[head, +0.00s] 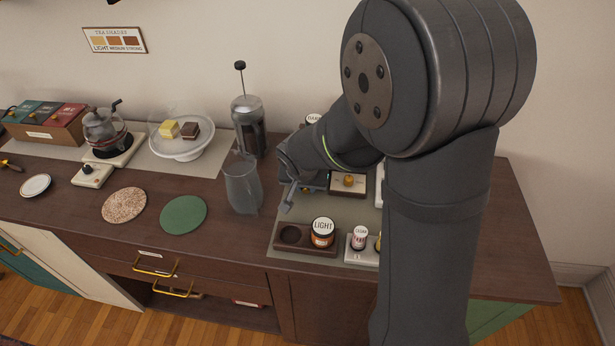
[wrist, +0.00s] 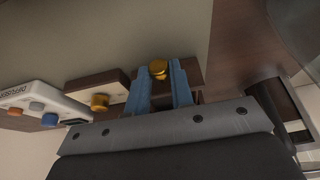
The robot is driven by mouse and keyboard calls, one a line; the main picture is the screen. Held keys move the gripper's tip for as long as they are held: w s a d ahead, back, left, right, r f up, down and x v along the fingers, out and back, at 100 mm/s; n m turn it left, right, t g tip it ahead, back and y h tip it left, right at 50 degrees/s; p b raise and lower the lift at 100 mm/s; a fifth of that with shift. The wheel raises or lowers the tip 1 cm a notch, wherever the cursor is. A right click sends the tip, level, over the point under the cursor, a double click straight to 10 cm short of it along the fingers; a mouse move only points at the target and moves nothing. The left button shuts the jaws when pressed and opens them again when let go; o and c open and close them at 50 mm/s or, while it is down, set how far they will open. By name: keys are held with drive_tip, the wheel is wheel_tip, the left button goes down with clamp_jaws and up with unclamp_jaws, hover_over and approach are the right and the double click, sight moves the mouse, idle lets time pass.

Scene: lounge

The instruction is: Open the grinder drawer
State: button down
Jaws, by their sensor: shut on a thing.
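My gripper (wrist: 162,75) shows in the wrist view with its two blue fingers on either side of a round gold knob (wrist: 158,67). It is shut on this knob. The knob sits at the front of a dark brown wooden piece (wrist: 191,72), which appears to be the grinder drawer; the fingers cover part of it. In the head view my gripper (head: 291,194) is low over the grey mat, left of a small box with a gold knob (head: 348,180). My arm hides much of the grinder there, and I cannot tell how far the drawer is out.
A glass pitcher (head: 243,185) stands close left of my gripper, with a French press (head: 248,125) behind. A wooden holder (head: 290,235) with a LIGHT jar (head: 322,232) is in front. A second gold knob (wrist: 100,102) is beside my fingers.

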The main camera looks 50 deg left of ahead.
drive_tip(key=c, duration=1.3)
unclamp_jaws()
drive_tip(key=shift+o, duration=0.2)
drive_tip(key=v, duration=1.7)
drive_tip(key=shift+r, duration=0.25)
drive_tip(key=shift+f, duration=0.1)
drive_tip(key=x, duration=1.7)
drive_tip(key=shift+f, duration=0.15)
drive_tip(key=v, duration=1.7)
